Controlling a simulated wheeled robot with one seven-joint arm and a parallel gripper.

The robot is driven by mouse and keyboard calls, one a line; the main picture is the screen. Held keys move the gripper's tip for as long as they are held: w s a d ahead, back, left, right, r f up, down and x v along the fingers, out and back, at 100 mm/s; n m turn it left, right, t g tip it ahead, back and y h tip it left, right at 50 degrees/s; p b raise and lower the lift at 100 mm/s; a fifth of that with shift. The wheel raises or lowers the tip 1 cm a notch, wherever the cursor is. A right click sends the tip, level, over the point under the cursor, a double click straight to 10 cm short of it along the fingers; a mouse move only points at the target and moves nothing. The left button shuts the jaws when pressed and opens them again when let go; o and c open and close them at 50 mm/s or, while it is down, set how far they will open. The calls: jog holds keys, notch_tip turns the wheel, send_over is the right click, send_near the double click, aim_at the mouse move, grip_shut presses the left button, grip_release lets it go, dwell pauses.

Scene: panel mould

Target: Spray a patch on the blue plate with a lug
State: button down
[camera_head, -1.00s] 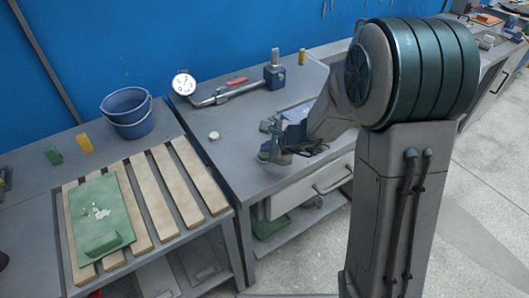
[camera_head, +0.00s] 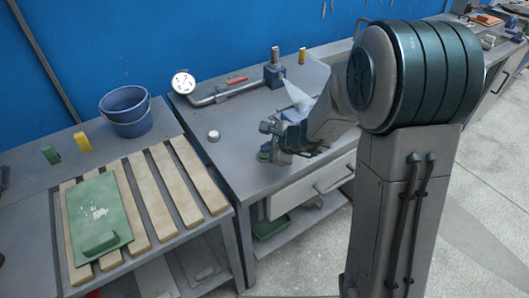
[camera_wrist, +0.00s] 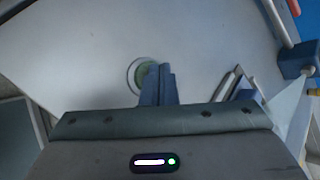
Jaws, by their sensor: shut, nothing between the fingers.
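No blue plate shows. A green plate (camera_head: 88,207) with a raised lug (camera_head: 100,243) lies on the wooden slats of the left bench, with white flecks on its upper face. My gripper (camera_head: 271,141) is over the front of the grey middle bench, well to the right of the plate. It is shut and empty. In the wrist view its dark blue fingers (camera_wrist: 157,84) are together beside a round green-centred thing (camera_wrist: 140,76). A pale cone (camera_head: 296,94), like spray, spreads from a blue block (camera_head: 274,76) on a pipe towards my wrist; it also shows in the wrist view (camera_wrist: 290,108).
A pipe with a red lever (camera_head: 237,80) lies along the middle bench, near a round gauge (camera_head: 183,82). A small round pot (camera_head: 214,136) stands near its left edge. The left bench holds a blue bucket (camera_head: 126,112) and green and yellow blocks (camera_head: 82,142).

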aim_at(267, 156)
jog(key=shift+r, duration=0.1)
dwell(0.4)
jog(key=shift+r, duration=0.35)
jog(key=shift+r+p, duration=2.35)
jog(key=shift+r, duration=0.65)
jog(key=s+d+r+n+g, duration=0.25)
jog(key=s+r+n, duration=0.55)
jog(key=s, duration=0.4)
jog(key=s+d+n+h, duration=0.6)
jog(key=s+d+n, duration=0.3)
jog(key=s+d, duration=0.3)
jog(key=shift+s+d+r+n+g+h, duration=0.15)
jog(key=shift+s+r+n+g+h, duration=0.15)
jog(key=shift+s+n+g, duration=0.15)
